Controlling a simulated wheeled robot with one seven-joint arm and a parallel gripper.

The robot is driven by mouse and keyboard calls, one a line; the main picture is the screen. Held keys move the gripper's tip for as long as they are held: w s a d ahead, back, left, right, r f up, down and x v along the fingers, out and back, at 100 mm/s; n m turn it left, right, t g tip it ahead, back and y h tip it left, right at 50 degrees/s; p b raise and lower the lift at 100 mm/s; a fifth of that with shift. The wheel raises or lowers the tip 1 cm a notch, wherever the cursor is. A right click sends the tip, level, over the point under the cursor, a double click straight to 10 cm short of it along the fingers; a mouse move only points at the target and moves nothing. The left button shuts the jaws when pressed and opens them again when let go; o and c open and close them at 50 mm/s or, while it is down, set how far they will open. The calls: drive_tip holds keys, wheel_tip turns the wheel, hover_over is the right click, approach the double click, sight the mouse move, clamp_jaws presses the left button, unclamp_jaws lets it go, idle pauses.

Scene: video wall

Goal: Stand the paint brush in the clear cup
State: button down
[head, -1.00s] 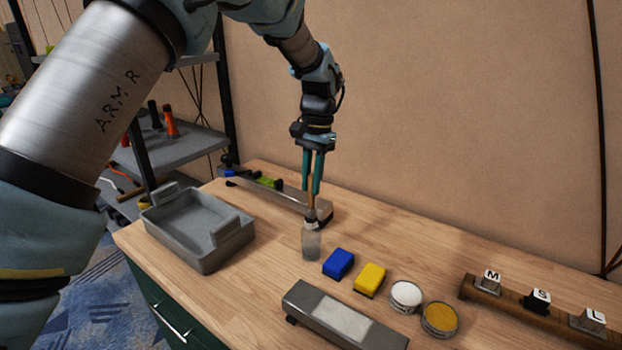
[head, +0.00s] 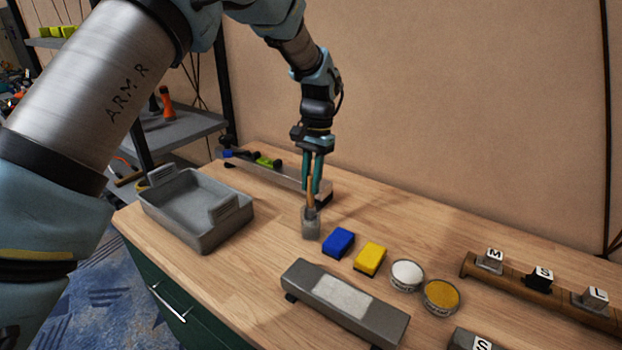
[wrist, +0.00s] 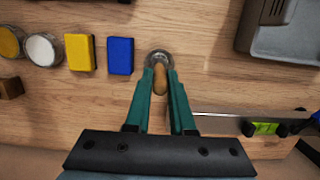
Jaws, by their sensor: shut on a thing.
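The clear cup (head: 311,226) stands upright on the wooden worktop, left of the blue block. The paint brush (head: 310,192) is upright with its tan handle up, and its lower end is in the cup's mouth. My gripper (head: 313,186) points down above the cup, its teal fingers shut on the handle. In the wrist view, the cup's round rim (wrist: 159,57) shows just beyond the fingertips, and the handle (wrist: 160,78) sits between the fingers. The bristles are hard to make out, and I cannot tell whether they touch the cup's bottom.
A blue block (head: 338,242) and a yellow block (head: 370,258) lie right of the cup, then two round tins (head: 407,274). A grey tray (head: 190,240) is at the left. A grey bar-shaped block (head: 345,305) lies in front. A rack with lettered blocks (head: 540,285) is right.

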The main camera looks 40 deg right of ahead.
drive_tip(key=c, duration=0.7)
unclamp_jaws()
drive_tip(key=r+b, duration=0.1)
drive_tip(key=r, duration=0.2)
drive_tip(key=d+r+b, duration=0.1)
drive_tip(key=r, duration=0.3)
drive_tip(key=r+b, duration=0.1)
drive_tip(key=r, duration=0.2)
drive_tip(key=shift+w+d+r, duration=0.2)
drive_tip(key=shift+d+r, duration=0.05)
drive_tip(key=shift+r, duration=0.05)
